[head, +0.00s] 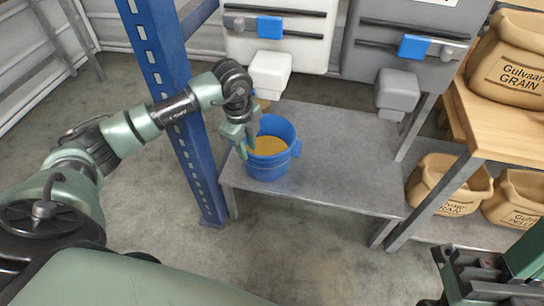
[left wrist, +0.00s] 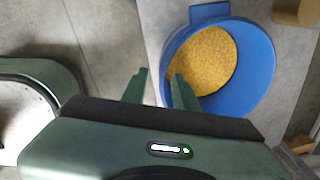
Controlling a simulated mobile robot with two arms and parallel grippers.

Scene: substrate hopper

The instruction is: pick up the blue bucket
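The blue bucket (head: 268,165) stands upright on the grey metal table, near its left end, with yellow grain (head: 270,146) inside. It also shows in the left wrist view (left wrist: 258,70). My left gripper (head: 247,150) is at the bucket's left rim, pointing down. In the left wrist view its fingers (left wrist: 160,73) are apart, one outside the rim and one over the bucket's inside. I cannot tell whether either finger touches the wall. My right gripper (head: 480,275) shows only partly at the lower right; its fingertips are not clear.
The grey table (head: 345,170) is clear right of the bucket. A blue post (head: 178,90) stands close left of it. Hoppers with a white spout (head: 270,72) and a grey spout (head: 397,92) hang above. Grain sacks (head: 508,65) sit on a wooden shelf at right.

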